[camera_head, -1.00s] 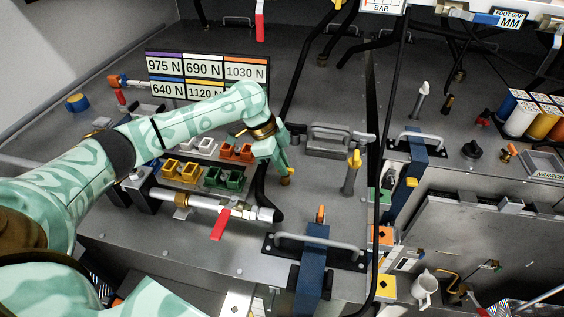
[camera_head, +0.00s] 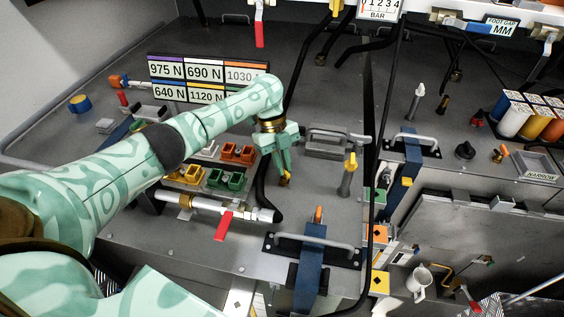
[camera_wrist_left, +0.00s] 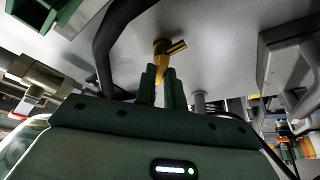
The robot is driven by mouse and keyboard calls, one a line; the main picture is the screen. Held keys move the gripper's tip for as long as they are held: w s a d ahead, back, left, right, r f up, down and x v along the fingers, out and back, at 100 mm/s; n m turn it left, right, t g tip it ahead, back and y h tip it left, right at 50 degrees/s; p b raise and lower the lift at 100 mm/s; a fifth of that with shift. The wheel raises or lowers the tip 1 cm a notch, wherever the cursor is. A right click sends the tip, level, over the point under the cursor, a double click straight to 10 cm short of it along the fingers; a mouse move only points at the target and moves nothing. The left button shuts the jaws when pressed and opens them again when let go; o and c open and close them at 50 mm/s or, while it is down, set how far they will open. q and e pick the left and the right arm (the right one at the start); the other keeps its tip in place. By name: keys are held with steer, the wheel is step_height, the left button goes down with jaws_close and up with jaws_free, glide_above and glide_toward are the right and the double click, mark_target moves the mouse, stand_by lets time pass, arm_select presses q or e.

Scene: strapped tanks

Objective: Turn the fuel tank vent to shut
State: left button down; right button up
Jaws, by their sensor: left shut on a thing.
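A small brass-yellow vent (camera_head: 285,181) stands on the grey deck, just below my left gripper (camera_head: 284,170) in the head view. In the left wrist view the vent (camera_wrist_left: 166,47) shows a short bar at its end, pointing to the right. My left gripper (camera_wrist_left: 163,76) is shut on the vent, with a green finger on each side of its yellow part. The fingers hide some of the vent. My right gripper is not in view.
A black hose (camera_head: 263,190) curves close beside the vent on the left. A grey handle block (camera_head: 325,140) and a yellow-topped post (camera_head: 348,175) stand to the right. A red-levered pipe (camera_head: 205,206) and green blocks (camera_head: 226,181) lie to the left.

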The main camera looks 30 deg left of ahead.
arm_select(q)
steer(key=m, duration=0.2)
steer(key=m+g+y, duration=0.1)
steer(key=m, duration=0.1)
steer(key=shift+w+d+m+b, duration=0.15)
steer(key=shift+d+m+b, duration=0.05)
steer(key=shift+m+b, duration=0.1)
steer(key=m+y, duration=0.1)
steer(key=m, duration=0.3)
steer(key=shift+d+g+y+b, duration=0.1)
steer(key=shift+g+y+b, duration=0.2)
steer(key=shift+g+y, duration=0.1)
steer(key=shift+r, duration=0.1)
steer(key=shift+w+m, duration=0.1)
steer(key=shift+m, duration=0.2)
steer(key=c, duration=1.5)
jaws_free()
steer(key=b+v, duration=0.1)
steer(key=v, duration=0.6)
steer(key=shift+w+r, duration=0.1)
steer(key=shift+r, duration=0.1)
steer(key=shift+f, duration=0.1)
